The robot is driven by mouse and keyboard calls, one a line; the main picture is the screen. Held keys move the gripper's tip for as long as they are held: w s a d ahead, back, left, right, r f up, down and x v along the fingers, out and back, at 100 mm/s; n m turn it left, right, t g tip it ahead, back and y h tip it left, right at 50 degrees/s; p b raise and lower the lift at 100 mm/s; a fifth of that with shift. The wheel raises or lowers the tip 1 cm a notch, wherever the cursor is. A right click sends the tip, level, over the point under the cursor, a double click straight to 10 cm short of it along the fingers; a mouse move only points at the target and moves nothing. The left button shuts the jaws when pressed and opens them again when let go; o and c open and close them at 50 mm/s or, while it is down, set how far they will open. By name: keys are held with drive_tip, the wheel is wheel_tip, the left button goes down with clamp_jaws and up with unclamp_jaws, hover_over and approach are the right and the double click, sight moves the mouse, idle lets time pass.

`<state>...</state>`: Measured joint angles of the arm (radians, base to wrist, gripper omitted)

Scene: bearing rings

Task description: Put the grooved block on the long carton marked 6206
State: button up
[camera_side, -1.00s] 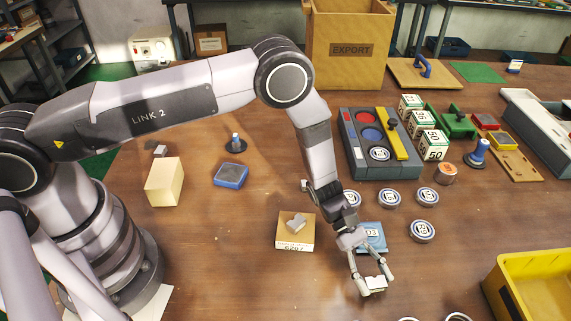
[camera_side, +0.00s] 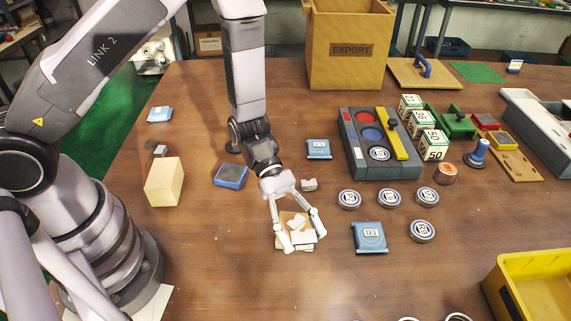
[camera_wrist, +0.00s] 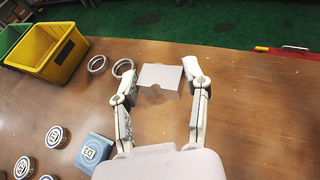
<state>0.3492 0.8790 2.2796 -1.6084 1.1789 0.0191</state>
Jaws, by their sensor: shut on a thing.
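My gripper (camera_side: 304,238) is shut on a pale grey block, the grooved block (camera_wrist: 160,77), which shows a notch in its near edge in the wrist view. The carton is not clearly seen in the wrist view.
A blue D3 packet (camera_side: 369,237) and several round labelled bearings (camera_side: 389,198) lie to the right. A small grey block (camera_side: 309,184) lies behind the gripper, near another blue packet (camera_side: 318,149). A yellow bin (camera_side: 530,285) stands front right.

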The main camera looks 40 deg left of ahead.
wheel_tip(320, 180, up, 3)
drive_tip(key=shift+s, duration=0.15)
drive_tip(key=s+a+m+g+y, duration=0.5)
drive_tip(key=s+a+m+y, duration=0.25)
drive_tip(key=a, duration=0.45)
drive_tip(key=s+a+m+g+y, duration=0.4)
drive_tip(key=s+a+m+y, duration=0.3)
drive_tip(key=a, duration=0.4)
drive_tip(key=m+t+y, duration=0.8)
drive_tip(key=m+y, duration=0.3)
drive_tip(key=m, duration=0.3)
hover_over(164, 173)
drive_tip(key=shift+n, duration=0.25)
wheel_tip(164, 173, down, 9)
drive_tip(key=shift+r, duration=0.1)
drive_tip(key=shift+f, duration=2.2)
